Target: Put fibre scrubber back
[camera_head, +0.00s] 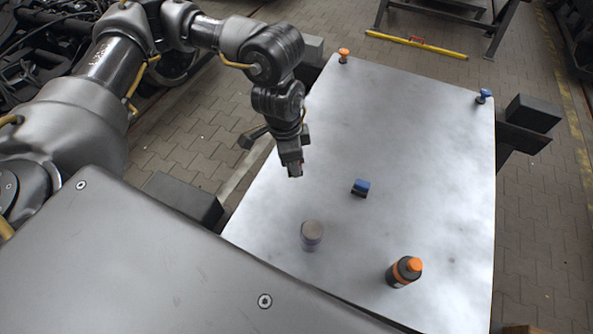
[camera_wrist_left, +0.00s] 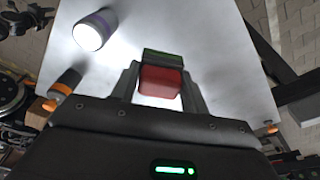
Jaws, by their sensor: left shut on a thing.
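My left gripper (camera_head: 292,170) hangs over the left part of the pale table (camera_head: 430,165). In the left wrist view its fingers (camera_wrist_left: 162,85) are shut on a red block (camera_wrist_left: 161,81) with a dark green face, which looks like the fibre scrubber. The block can hardly be made out in the head view. A blue and dark block (camera_head: 360,187) lies on the table, to the right of the gripper and apart from it. My right gripper is not in view.
A grey cylinder (camera_head: 311,233) and a dark bottle with an orange cap (camera_head: 404,271) stand near the table's front edge. An orange knob (camera_head: 344,55) and a blue knob (camera_head: 484,96) sit at the far corners. The table's middle and right are mostly clear.

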